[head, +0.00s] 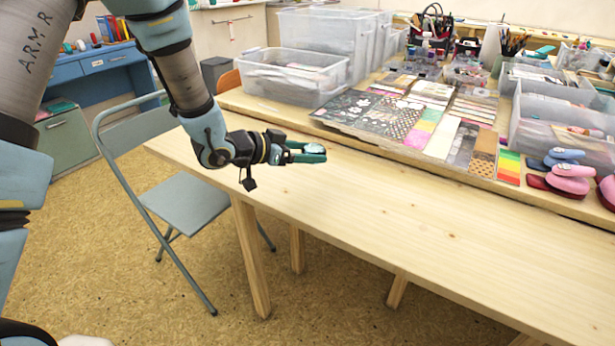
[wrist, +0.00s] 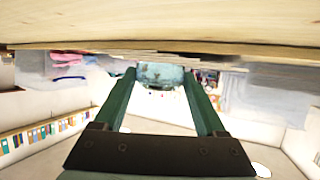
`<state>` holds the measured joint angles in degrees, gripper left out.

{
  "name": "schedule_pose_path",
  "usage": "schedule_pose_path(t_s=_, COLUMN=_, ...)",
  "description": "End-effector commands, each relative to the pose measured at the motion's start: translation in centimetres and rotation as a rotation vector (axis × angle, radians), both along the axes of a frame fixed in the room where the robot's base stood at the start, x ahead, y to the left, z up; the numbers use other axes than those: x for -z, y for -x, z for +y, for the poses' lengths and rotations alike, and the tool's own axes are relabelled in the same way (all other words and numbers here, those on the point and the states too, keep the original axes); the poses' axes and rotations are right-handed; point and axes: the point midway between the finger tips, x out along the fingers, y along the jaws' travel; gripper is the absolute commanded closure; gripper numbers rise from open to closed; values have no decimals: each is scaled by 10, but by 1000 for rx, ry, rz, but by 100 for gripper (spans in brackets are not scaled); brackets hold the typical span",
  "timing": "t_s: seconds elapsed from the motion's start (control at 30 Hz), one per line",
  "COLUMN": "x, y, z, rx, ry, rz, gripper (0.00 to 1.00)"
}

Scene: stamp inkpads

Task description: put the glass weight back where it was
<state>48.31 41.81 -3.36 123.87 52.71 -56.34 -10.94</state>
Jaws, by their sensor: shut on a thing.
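My gripper (head: 308,154) is shut on the glass weight (head: 313,148), a small pale, clear piece between the green fingers. In the head view it is held over the left part of the front wooden table; I cannot tell the exact height. The wrist view shows my gripper's two fingers (wrist: 160,88) with the bluish, glassy weight (wrist: 160,73) between their tips. The fingers hide part of the weight in the head view.
The front table (head: 420,235) is bare wood. Behind it, patterned paper sheets (head: 375,115), clear plastic bins (head: 295,77) and pink and blue punches (head: 570,178) stand on another surface. A folding chair (head: 190,200) is at the left.

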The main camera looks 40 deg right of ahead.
Motion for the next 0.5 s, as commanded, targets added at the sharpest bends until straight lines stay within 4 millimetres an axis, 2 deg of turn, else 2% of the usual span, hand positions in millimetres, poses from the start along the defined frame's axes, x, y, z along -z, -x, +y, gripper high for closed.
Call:
schedule_pose_path(t_s=0.1, x=20, y=0, z=0, rx=0, ry=0, rz=2, gripper=100)
schedule_pose_path(t_s=0.27, x=34, y=-1, z=0, rx=-1, ry=1, rz=1, gripper=100)
schedule_pose_path(t_s=0.5, x=66, y=0, z=0, rx=-1, ry=1, rz=1, gripper=100)
